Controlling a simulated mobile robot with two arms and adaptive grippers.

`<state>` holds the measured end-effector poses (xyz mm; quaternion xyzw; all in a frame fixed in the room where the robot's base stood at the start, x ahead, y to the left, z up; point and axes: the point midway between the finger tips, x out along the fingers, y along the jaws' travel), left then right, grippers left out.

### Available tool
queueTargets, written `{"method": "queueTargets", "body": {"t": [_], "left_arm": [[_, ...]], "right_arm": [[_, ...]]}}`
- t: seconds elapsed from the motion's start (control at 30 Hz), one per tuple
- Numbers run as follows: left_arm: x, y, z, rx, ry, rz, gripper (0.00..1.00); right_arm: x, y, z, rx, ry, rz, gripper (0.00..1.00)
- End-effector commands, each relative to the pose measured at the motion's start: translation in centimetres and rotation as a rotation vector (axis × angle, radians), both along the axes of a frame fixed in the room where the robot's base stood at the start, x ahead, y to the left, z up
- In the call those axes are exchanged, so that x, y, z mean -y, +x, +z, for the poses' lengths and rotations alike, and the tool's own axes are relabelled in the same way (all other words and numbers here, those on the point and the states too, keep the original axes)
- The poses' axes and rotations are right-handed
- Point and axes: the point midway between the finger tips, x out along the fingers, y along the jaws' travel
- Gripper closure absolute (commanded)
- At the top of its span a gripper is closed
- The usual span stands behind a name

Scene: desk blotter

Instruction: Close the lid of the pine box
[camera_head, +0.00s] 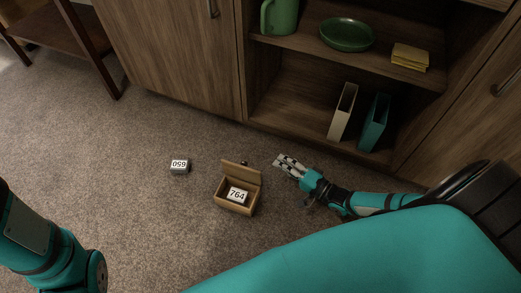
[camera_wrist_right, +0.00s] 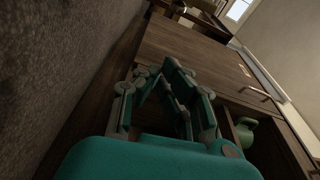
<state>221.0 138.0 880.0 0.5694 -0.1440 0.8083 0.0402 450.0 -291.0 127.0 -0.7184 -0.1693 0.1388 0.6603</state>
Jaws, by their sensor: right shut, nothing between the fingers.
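The pine box (camera_head: 222,204) stands on the carpet near the middle of the head view. Its lid (camera_head: 241,172) is open, standing up at the back edge. A block with a white label reading 764 (camera_head: 237,195) sits inside. My right gripper (camera_head: 279,160) is to the right of the box and lid, apart from both. It is shut and empty, and its fingers also show in the right wrist view (camera_wrist_right: 169,70); the box does not show there. My left arm enters at the lower left of the head view, but its gripper is out of view.
A small grey block with a number label (camera_head: 179,166) lies on the carpet left of the box. A wooden cabinet (camera_head: 170,55) stands behind, its open shelves holding a green jug (camera_head: 280,16), a green bowl (camera_head: 346,35) and two binders (camera_head: 343,110).

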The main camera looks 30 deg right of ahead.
Motion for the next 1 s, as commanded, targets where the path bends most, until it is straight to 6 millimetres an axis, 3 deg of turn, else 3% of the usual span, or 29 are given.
{"method": "queueTargets", "body": {"t": [0.17, 0.53, 0.7, 1.0], "left_arm": [[0.0, -0.4, -0.9, 0.010, 0.001, 0.000, 0.60], [0.0, -0.7, -4.6, 0.020, 0.001, 0.000, 0.60], [0.0, -0.6, -4.9, 0.016, 0.002, 0.000, 0.60], [0.0, -0.6, -5.1, 0.015, 0.001, 0.000, 0.60]], "right_arm": [[-1.0, 2.2, -0.1, 0.005, 0.003, 0.001, 1.00], [-4.5, 9.3, 0.0, 0.007, 0.002, 0.002, 1.00], [-6.2, 6.9, -0.2, 0.001, 0.003, 0.002, 1.00], [-7.1, 6.1, 0.0, 0.003, -0.001, 0.000, 1.00]]}}
